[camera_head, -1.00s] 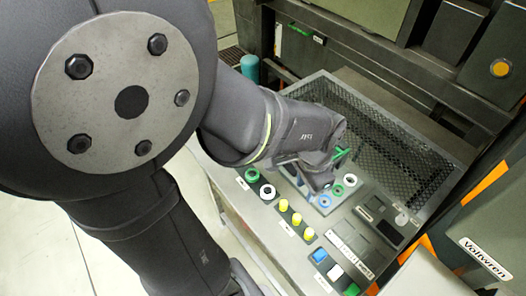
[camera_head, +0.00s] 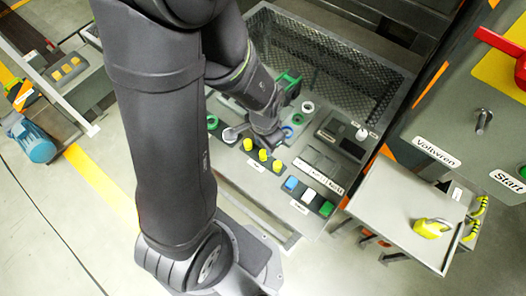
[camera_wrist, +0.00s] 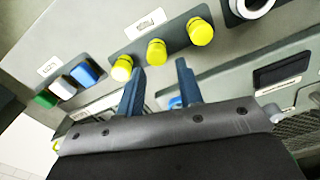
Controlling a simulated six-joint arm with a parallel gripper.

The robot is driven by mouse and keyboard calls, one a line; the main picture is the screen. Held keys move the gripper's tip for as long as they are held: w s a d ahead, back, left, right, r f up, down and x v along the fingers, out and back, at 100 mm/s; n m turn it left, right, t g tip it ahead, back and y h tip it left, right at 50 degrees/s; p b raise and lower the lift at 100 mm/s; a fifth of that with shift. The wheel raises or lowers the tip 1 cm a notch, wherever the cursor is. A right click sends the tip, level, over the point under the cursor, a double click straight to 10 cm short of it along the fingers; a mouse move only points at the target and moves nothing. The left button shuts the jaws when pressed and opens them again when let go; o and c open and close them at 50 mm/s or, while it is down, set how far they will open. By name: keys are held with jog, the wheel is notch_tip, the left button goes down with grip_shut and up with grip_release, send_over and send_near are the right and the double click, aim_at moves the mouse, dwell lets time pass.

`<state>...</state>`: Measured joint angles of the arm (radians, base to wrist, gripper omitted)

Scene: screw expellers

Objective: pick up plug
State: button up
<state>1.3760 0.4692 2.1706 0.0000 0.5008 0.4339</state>
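Several yellow round-topped cylinders stand in a row on a dark strip; these may be the plugs, but the labels are too small to read. In the head view the middle one (camera_head: 262,155) is just below my wrist. In the wrist view a middle yellow cylinder (camera_wrist: 156,52) lies beyond my fingertips, with one to its left (camera_wrist: 121,68) and one to its right (camera_wrist: 200,31). My gripper (camera_wrist: 160,64) is open, its two blue fingers apart with nothing visibly held. I cannot tell how far the tips are from the cylinders. My fingers are hard to make out in the head view.
A strip with blue, white and green blocks (camera_head: 308,195) sits beside the yellow row. Several coloured rings, including a white one (camera_head: 308,107), stand behind. A mesh-walled basket (camera_head: 320,55) is at the back.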

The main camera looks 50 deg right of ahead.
aim_at(264, 152)
jog(key=shift+s+a+f, duration=0.1)
jog(key=shift+a+f, duration=0.05)
jog(key=shift+f, duration=1)
jog(key=shift+a+f, duration=0.1)
jog(key=shift+f, duration=1)
grip_shut()
